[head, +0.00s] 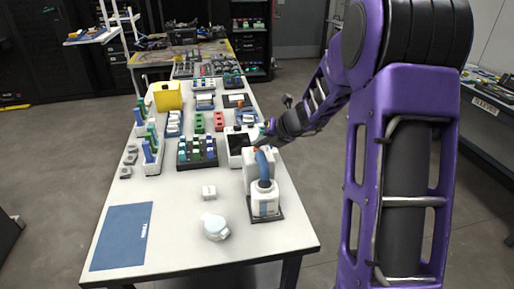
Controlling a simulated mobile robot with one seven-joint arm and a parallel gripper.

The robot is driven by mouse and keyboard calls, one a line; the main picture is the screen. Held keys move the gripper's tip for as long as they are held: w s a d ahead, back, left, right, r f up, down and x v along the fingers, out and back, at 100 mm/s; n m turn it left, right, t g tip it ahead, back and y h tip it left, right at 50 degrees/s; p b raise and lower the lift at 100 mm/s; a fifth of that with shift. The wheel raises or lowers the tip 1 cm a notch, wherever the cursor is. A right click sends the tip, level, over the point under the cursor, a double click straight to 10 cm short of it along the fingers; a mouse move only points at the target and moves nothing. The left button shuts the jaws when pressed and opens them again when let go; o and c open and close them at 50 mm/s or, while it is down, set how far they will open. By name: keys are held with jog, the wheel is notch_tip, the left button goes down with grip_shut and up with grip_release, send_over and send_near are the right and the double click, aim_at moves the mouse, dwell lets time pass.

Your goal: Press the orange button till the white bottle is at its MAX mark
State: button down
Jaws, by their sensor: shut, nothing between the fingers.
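The white bottle (265,197) stands upright on a dark base at the front right of the white table. A thick blue curved tube (263,163) comes down to its top. A bluish patch shows low on its front; the MAX mark and exact level are too small to read. Behind it stands a white dispenser body (249,180). The orange button (257,149) shows as a small orange spot at its top. My gripper (262,141) is shut and empty, reaching in from the right, just above the button. I cannot tell whether it touches the button.
A white device with a dark screen (238,143) stands close behind the dispenser. A round white container (215,227) and a small white box (209,192) sit to the left. A blue mat (121,236) lies front left. Racks with vials (197,152) stand further back.

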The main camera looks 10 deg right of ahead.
jog(key=shift+r+p, duration=0.85)
jog(key=shift+p, duration=0.2)
jog(key=shift+r, duration=0.1)
notch_tip(320, 180, up, 5)
jog(key=p, duration=0.5)
dwell(0.4)
